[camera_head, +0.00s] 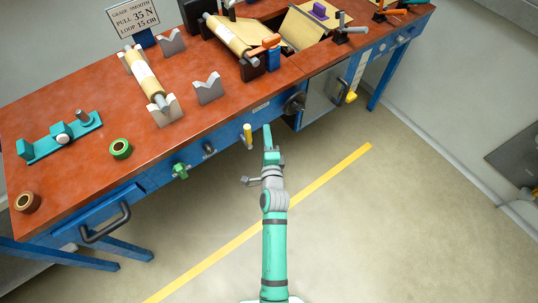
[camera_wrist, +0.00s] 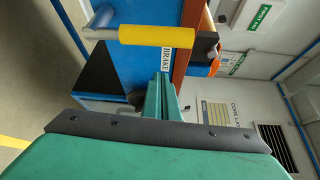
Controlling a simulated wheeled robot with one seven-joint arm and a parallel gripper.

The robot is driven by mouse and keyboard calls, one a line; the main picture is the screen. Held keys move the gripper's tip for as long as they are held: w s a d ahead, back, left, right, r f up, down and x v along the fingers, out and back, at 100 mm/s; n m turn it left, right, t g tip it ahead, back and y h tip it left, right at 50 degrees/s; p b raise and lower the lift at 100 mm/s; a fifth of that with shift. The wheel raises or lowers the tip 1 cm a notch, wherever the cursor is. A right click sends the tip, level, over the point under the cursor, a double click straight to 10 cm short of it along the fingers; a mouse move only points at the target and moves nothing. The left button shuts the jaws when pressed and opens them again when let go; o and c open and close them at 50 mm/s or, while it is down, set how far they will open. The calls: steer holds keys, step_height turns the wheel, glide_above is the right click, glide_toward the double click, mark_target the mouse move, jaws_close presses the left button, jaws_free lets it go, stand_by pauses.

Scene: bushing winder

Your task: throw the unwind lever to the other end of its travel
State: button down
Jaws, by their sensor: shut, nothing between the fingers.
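A lever with a yellow grip (camera_head: 248,134) stands out from the blue front of the bench, just left of my gripper. In the wrist view its yellow grip (camera_wrist: 156,35) lies across the top, with a grey rod at its left end. A label beside it appears to read BRAKE; I cannot read the word unwind on it. My gripper (camera_head: 267,130) is shut and empty, its fingers pointing toward the bench front. In the wrist view the green fingers (camera_wrist: 163,92) are together below the grip, and they appear apart from it.
A green knob (camera_head: 180,170) and a dark round knob (camera_head: 209,148) are on the bench front to the left. A dark handwheel (camera_head: 294,103) and another yellow handle (camera_head: 351,97) are to the right. The floor in front is clear apart from a yellow line (camera_head: 330,174).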

steer(key=s, duration=1)
steer(key=shift+a, duration=0.1)
steer(key=s+a+f+n+g+h, duration=0.15)
steer(key=s+n, duration=0.75)
steer(key=s, duration=1)
steer(key=s+a+r+n, duration=0.1)
steer(key=s+r+n, duration=0.2)
steer(key=s+n, duration=0.2)
steer(key=s+a+r+n+y, duration=0.1)
steer(key=s+r+n, duration=0.2)
steer(key=s, duration=0.5)
steer(key=shift+s+n, duration=0.25)
steer(key=shift+n, duration=0.65)
